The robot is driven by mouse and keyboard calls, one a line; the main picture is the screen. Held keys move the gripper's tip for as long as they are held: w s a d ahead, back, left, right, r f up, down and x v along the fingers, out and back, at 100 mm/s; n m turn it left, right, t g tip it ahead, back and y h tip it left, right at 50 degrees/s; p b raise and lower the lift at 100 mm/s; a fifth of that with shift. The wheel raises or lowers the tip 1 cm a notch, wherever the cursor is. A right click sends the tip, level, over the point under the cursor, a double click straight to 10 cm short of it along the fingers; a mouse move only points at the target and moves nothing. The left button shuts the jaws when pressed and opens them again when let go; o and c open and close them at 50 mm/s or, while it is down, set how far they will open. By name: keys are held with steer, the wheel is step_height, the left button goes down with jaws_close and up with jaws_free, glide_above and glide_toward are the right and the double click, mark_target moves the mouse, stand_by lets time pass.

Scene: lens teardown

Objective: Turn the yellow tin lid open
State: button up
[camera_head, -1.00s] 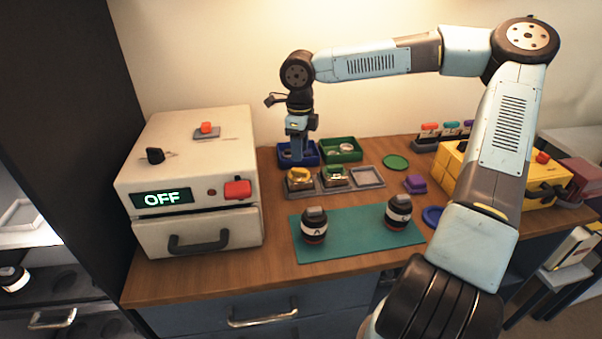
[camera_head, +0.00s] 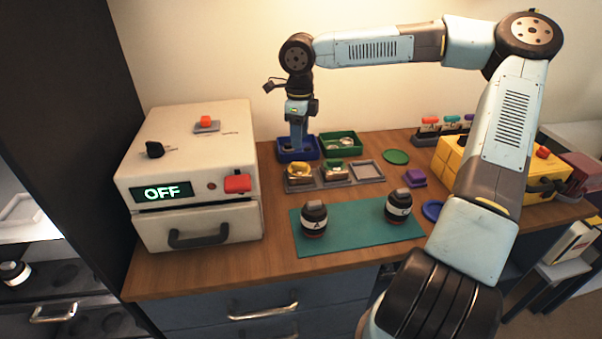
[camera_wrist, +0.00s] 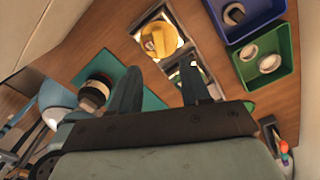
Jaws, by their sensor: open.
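The yellow tin lid (camera_head: 299,168) sits on a tin in the left compartment of a grey tray (camera_head: 321,184). From above in the wrist view, the lid (camera_wrist: 158,40) is a round yellow disc with a raised grip across it. My gripper (camera_head: 298,146) is open and empty, pointing down above and behind the tray, in front of the blue bin. In the wrist view, its two dark fingers (camera_wrist: 160,72) stand apart, and the lid lies beyond them, clear of both. A second tin with a green top (camera_head: 334,165) sits in the middle compartment, partly behind one finger in the wrist view.
A blue bin (camera_head: 284,154) and a green bin (camera_head: 357,151) with round parts stand behind the tray. The right compartment is empty. Two dark lenses (camera_head: 314,219) (camera_head: 398,206) stand on a teal mat (camera_head: 350,238) in front. A white machine reading OFF (camera_head: 185,165) is close on the left.

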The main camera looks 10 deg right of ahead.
step_height(320, 180, up, 4)
steer(key=shift+f, duration=0.1)
stand_by(0.4)
stand_by(0.8)
